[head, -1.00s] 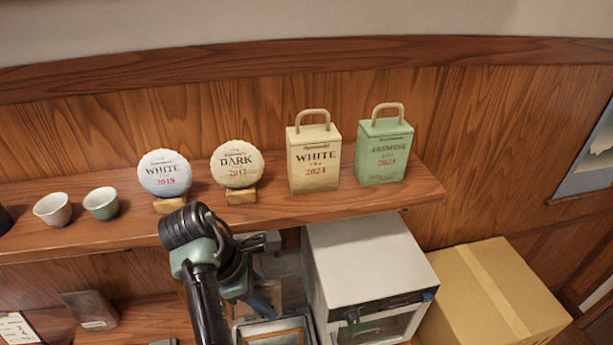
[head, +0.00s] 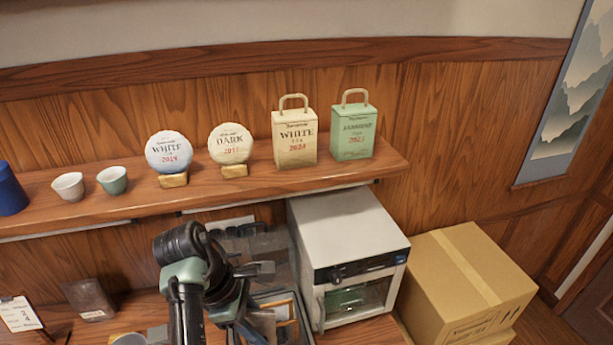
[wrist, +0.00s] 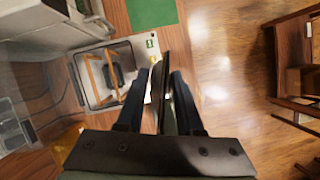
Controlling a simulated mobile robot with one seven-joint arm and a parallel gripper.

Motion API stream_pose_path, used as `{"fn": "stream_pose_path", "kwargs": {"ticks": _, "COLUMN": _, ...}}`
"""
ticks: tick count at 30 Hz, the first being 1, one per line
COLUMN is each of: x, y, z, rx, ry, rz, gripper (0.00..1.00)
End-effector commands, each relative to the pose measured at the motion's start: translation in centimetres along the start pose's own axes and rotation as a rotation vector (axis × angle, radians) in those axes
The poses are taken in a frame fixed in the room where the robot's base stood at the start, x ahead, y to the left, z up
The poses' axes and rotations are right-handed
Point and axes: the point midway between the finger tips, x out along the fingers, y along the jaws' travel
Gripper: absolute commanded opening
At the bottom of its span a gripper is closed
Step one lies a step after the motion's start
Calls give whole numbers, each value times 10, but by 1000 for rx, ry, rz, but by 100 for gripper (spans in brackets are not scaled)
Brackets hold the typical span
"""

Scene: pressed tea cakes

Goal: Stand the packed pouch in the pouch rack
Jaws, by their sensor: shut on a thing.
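In the wrist view my gripper (wrist: 167,88) is shut on a thin dark flat thing (wrist: 168,62), seen edge-on, which looks like the packed pouch. Its faces and lower end are hidden. A light wooden frame (wrist: 92,82), perhaps the pouch rack, sits in a grey tray (wrist: 73,75) left of my fingers. A dark thing lies inside the frame.
A white oven-like appliance (head: 345,235) stands right of the tray, below a shelf (head: 225,190) of tea cakes, boxes and cups. A cardboard box (head: 460,275) is further right. A dark packet (head: 90,299) and a clipboard (head: 19,314) stand at left. A green mat (wrist: 152,12) lies beyond the tray.

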Motion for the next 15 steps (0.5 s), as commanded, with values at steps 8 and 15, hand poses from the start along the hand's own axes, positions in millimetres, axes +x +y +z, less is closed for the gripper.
{"fn": "stream_pose_path", "kwargs": {"ticks": 8, "x": 64, "y": -9, "z": 1, "rx": 380, "ry": 3, "rz": -162, "gripper": 0}}
{"fn": "stream_pose_path", "kwargs": {"ticks": 15, "x": 163, "y": -46, "z": 0, "rx": 904, "ry": -2, "rz": -380, "gripper": 0}}
